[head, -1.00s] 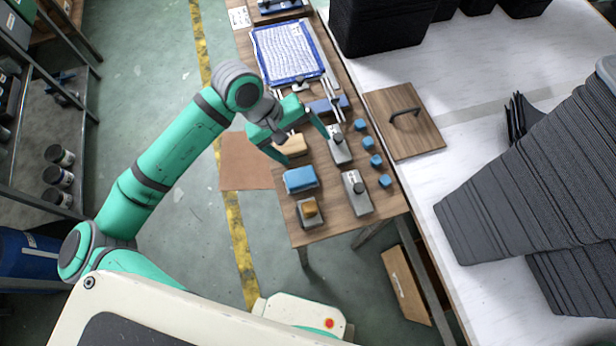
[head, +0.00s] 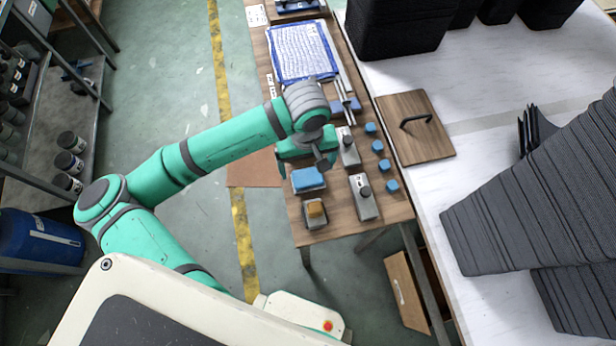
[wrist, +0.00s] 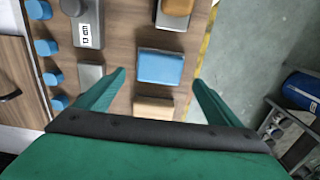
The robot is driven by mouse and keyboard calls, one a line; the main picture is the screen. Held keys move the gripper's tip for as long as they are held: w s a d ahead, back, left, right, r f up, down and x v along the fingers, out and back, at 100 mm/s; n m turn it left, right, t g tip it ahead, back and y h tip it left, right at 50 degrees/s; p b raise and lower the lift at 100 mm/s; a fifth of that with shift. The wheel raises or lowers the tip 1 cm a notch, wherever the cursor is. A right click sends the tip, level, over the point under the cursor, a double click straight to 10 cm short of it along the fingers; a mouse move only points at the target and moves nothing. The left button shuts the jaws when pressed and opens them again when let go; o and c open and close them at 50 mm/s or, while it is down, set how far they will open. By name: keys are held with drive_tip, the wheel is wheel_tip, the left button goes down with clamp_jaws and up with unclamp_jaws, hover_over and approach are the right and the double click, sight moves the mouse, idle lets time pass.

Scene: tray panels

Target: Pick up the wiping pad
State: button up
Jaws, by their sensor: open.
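A blue rectangular pad (head: 308,179), which looks like the wiping pad, lies on a pale base on the narrow wooden bench. In the wrist view the blue pad (wrist: 161,67) is near the picture's middle, between the lines of my two fingers. My gripper (head: 306,163) is open and empty, above the bench at the pad's far side. In the wrist view my gripper (wrist: 159,80) has its fingertips on either side of the pad, apart from it. I cannot tell the height left between them. A tan block (wrist: 153,107) shows just behind the pad; my gripper hides it in the head view.
An orange-brown block in a grey holder (head: 316,213) stands at the bench's near end. A grey block with a black knob (head: 364,197) and several blue round pieces (head: 384,165) are to the right. A wooden board with a handle (head: 415,127) lies beyond them.

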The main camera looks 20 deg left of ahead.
sight(308, 177)
drive_tip(key=shift+s+d+f, duration=0.1)
drive_tip(key=shift+f, duration=1.1)
drive_tip(key=shift+s+d+f, duration=0.1)
drive_tip(key=shift+f, duration=1.05)
drive_tip(key=c, duration=1.2)
drive_tip(key=shift+r, duration=0.15)
drive_tip(key=shift+r, duration=0.55)
drive_tip(key=s+r, duration=0.1)
drive_tip(key=r, duration=0.1)
drive_tip(key=s+a+r, duration=0.1)
drive_tip(key=r, duration=0.1)
drive_tip(key=s+a+r, duration=0.1)
drive_tip(key=r, duration=0.1)
drive_tip(key=shift+s+r, duration=0.25)
drive_tip(key=shift+r, duration=0.05)
drive_tip(key=shift+s+a+r, duration=0.75)
drive_tip(key=shift+s+r, duration=0.1)
drive_tip(key=shift+s, duration=0.6)
drive_tip(key=shift+s+a+r, duration=0.8)
drive_tip(key=shift+s+r, duration=0.05)
drive_tip(key=shift+s, duration=0.65)
drive_tip(key=shift+s+a+r, duration=0.75)
drive_tip(key=shift+s+r, duration=0.1)
drive_tip(key=shift+s, duration=0.6)
drive_tip(key=shift+o, duration=0.7)
